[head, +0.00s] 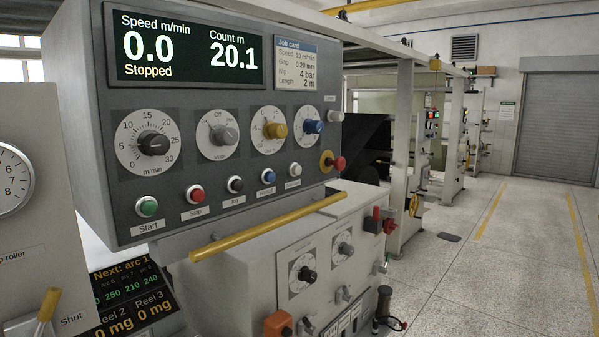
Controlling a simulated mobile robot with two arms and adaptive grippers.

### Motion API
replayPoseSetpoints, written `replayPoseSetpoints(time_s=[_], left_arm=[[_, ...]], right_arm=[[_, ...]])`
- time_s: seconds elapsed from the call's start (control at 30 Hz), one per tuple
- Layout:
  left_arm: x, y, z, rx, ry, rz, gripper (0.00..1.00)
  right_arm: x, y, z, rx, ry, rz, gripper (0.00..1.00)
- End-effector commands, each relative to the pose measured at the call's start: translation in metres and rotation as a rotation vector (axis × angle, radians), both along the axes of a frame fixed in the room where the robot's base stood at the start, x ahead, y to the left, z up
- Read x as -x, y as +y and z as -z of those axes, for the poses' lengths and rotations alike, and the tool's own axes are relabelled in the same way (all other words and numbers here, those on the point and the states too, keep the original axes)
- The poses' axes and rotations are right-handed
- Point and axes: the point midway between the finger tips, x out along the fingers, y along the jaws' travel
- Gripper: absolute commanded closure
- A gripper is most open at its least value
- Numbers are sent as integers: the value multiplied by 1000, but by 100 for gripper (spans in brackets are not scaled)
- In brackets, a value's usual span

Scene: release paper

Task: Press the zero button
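The control panel (222,196) fills the left and middle of the head view. Its lower row has a green Start button (147,206), a red Stop button (195,194), a dark button (235,184), a blue button (268,176) and a white button (295,169). The labels under the last ones are too small to read surely, so I cannot tell which is zero. A pale knob or button (335,116) sits at the panel's right edge. The display (186,50) reads speed 0.0, count 20.1, Stopped. Neither gripper is in view.
A red emergency-stop knob (338,163) projects at the panel's right. A yellow bar (266,228) runs below the buttons. A lower cabinet (330,262) with knobs stands beneath. Dials (147,141) line the panel above the buttons. The floor (500,270) at right is clear.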

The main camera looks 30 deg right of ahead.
Motion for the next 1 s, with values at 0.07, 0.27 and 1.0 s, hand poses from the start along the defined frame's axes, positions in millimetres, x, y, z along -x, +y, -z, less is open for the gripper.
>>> replayPoseSetpoints(time_s=[0.07, 0.27, 1.0], left_arm=[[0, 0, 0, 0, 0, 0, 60], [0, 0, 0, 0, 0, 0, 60], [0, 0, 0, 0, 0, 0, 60]], right_arm=[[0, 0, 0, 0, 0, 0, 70], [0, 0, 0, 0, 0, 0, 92], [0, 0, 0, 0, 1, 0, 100]])
